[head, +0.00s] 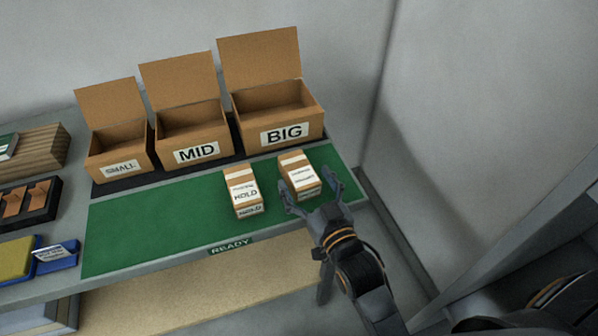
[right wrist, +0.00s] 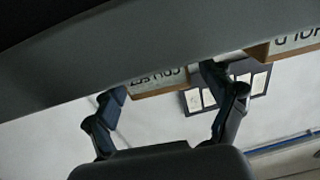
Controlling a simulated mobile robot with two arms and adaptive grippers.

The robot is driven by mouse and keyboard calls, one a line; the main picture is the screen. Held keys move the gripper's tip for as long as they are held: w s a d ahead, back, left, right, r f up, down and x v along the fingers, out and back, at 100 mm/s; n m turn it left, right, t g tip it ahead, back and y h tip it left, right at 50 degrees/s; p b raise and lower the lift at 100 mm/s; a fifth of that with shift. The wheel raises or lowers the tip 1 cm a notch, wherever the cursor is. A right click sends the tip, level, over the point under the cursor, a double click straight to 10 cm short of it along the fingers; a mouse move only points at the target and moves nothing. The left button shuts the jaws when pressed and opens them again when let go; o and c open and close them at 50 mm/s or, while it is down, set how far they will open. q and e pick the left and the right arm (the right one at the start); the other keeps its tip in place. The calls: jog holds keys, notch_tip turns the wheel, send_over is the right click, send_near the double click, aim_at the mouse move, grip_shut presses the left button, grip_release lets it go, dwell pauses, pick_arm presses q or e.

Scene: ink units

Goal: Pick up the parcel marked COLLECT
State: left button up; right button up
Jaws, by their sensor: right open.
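Two cardboard parcels with white labels stand on the green mat (head: 140,228). The left one, the HOLD parcel (head: 242,196), reads HOLD on top and front. The right one, the COLLECT parcel (head: 298,171), has print too small to read in the head view. In the right wrist view its label (right wrist: 160,79) shows upside down and partly cut off, looking like COLLECT. My right gripper (head: 309,187) is open, its fingers at either side of this parcel's near end. I cannot tell whether they touch it. My left gripper is not in view.
Open boxes marked SMALL (head: 119,152), MID (head: 193,136) and BIG (head: 280,118) stand behind the mat. A black tray (head: 50,203) and a blue box (head: 57,260) are at the left. The mat's left half is clear.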

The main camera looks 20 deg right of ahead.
jog(key=shift+w+a, duration=0.15)
jog(key=shift+w, duration=1)
jog(key=c, duration=1.4)
